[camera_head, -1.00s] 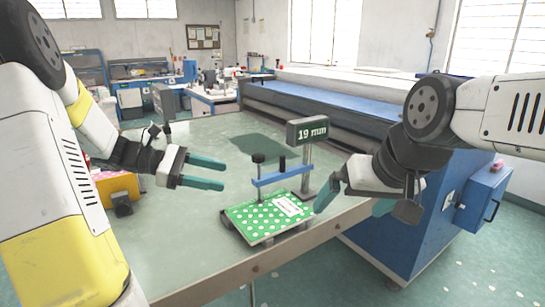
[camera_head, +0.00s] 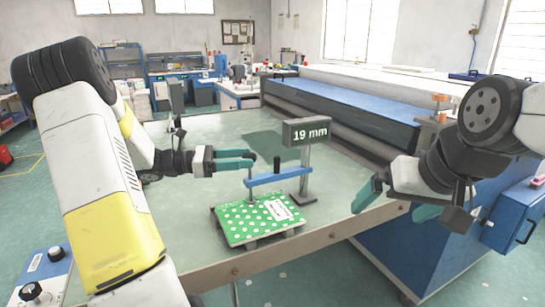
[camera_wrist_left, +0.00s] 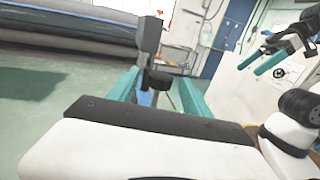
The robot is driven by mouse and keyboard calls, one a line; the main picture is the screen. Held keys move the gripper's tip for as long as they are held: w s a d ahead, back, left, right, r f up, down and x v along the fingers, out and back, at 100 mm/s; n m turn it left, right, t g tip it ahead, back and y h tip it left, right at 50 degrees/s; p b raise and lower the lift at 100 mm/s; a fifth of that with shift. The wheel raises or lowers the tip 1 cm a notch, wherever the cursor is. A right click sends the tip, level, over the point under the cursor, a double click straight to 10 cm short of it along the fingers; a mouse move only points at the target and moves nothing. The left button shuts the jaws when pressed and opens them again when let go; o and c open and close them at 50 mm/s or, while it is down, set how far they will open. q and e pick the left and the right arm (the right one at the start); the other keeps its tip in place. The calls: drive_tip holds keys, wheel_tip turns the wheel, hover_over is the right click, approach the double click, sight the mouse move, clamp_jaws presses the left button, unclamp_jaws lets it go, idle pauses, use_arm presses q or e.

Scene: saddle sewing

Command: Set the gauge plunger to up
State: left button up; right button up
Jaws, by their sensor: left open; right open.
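The gauge has a post with a dark display (camera_head: 307,132) reading 19 mm and a blue arm (camera_head: 278,177). Its plunger rod (camera_head: 250,194) runs down from the arm's left end to the green polka-dot panel (camera_head: 245,226). My left gripper (camera_head: 252,158) is open at the plunger's top, above the blue arm. In the left wrist view the black plunger knob (camera_wrist_left: 158,80) sits between the spread teal fingers, with gaps at both sides. Whether the plunger's foot touches the panel I cannot tell. My right gripper (camera_head: 388,212) is open and empty, right of the gauge.
The panel lies on a dark base near the front edge of the green table (camera_head: 205,258). A long machine with a blue top (camera_head: 350,108) stands behind. A blue cabinet (camera_head: 510,215) is at the right. The table left of the panel is clear.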

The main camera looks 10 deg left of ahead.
use_arm(q)
drive_tip(key=x, duration=0.5)
drive_tip(key=shift+d, duration=0.15)
clamp_jaws()
idle(1.3)
